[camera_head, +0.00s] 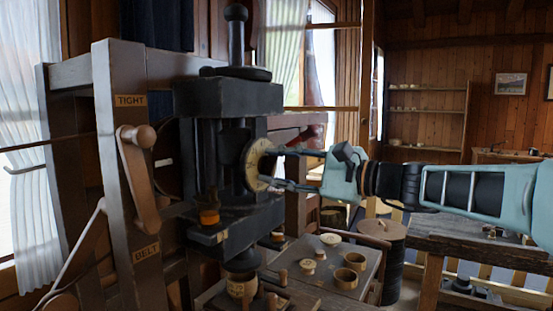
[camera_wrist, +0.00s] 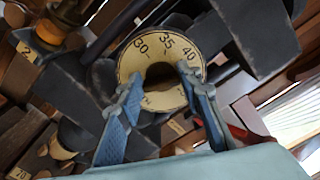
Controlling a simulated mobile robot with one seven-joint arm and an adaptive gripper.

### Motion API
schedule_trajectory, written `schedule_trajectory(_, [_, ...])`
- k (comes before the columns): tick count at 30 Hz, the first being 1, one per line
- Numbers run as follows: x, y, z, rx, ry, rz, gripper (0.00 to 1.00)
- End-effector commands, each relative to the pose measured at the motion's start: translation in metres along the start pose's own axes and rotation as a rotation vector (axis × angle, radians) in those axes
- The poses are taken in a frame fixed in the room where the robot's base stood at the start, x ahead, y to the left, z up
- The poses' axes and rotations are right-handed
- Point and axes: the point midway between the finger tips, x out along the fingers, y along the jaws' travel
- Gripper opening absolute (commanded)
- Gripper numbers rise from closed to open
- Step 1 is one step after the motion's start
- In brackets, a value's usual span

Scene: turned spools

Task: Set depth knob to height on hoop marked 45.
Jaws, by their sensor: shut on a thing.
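The depth dial (camera_head: 253,153) is a cream ring on the side of the dark machine. In the wrist view the dial (camera_wrist: 134,62) shows 30, 35 and 40 along its upper edge; its lower part is partly hidden by my fingers. A dark knob (camera_wrist: 160,71) shows at its centre. My gripper (camera_head: 271,168) reaches in from the right, with one finger on each side of the knob in the wrist view (camera_wrist: 160,82), shut on it. Hoop-like wooden rings (camera_head: 346,278) and (camera_head: 356,261) lie on the bench; I cannot read any 45 on them.
The machine's dark frame (camera_head: 230,97) and wooden posts (camera_head: 122,190) crowd the left. A wooden handle (camera_head: 140,180) sits between labels TIGHT and BELT. Small turned pieces stand on the bench board (camera_head: 325,245) below my gripper. A round lidded stool-like thing (camera_head: 381,229) stands right of it.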

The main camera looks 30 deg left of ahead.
Motion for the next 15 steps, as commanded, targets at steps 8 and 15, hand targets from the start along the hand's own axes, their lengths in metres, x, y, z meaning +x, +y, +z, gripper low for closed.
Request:
schedule_trajectory(8, [-0.0002, -0.0019, 0.0005, 0.164, 0.0, 0.001, 0.09])
schedule_trajectory(15, [-0.0002, -0.0013, -0.0001, 0.228, 0.0, 0.001, 0.09])
